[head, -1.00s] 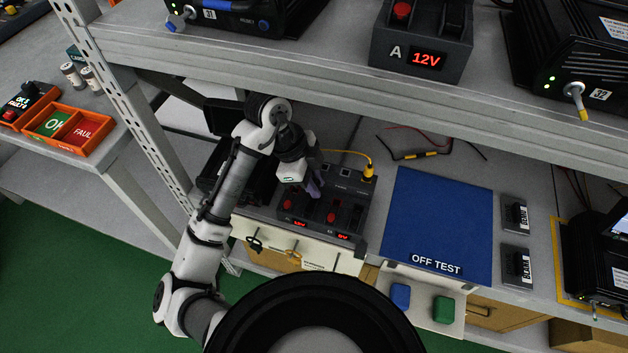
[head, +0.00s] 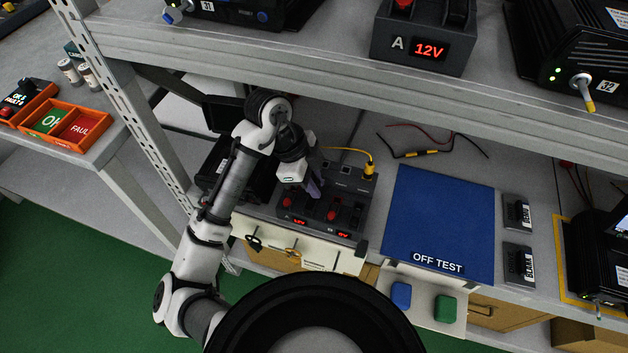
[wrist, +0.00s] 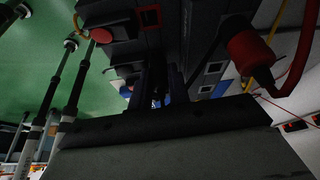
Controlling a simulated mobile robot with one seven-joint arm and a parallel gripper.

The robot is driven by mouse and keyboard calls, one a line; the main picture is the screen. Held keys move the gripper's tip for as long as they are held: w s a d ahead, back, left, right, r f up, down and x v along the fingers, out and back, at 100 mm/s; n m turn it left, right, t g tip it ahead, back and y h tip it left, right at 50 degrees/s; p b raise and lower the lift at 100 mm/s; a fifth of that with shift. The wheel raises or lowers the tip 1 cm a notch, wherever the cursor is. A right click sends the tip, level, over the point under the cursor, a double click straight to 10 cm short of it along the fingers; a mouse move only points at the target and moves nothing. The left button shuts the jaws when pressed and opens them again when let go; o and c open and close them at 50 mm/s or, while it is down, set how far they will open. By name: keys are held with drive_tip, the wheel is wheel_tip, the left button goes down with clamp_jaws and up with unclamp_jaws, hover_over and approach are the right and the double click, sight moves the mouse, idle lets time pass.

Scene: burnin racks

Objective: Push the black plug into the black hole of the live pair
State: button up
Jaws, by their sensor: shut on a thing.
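My gripper (head: 315,190) reaches down over the dark power unit (head: 290,208) on the lower bench. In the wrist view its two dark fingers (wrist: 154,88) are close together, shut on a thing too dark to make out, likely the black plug. The unit has a left display (head: 299,221) that seems to read 12V and a right display (head: 343,235) that seems to read 0V. Red parts stand above each display. The wrist view shows a red plug (wrist: 250,52) with a red cable at right. The black holes cannot be made out, and contact is unclear.
A yellow plug (head: 369,169) with a yellow cable sits at the unit's back right. A blue OFF TEST mat (head: 440,220) lies to the right. The upper shelf (head: 330,85) overhangs the bench, and a perforated post (head: 130,120) stands left of my arm.

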drive_tip(key=shift+f, duration=0.15)
idle(0.3)
drive_tip(key=o, duration=0.9)
drive_tip(key=shift+c, duration=1.1)
drive_tip(key=shift+o, duration=0.4)
drive_tip(key=shift+s, duration=0.1)
drive_tip(key=shift+o, duration=1.2)
drive_tip(key=shift+r+p, duration=0.45)
drive_tip(key=shift+r, duration=0.2)
drive_tip(key=shift+r+p, duration=1.7)
drive_tip(key=shift+r, duration=0.45)
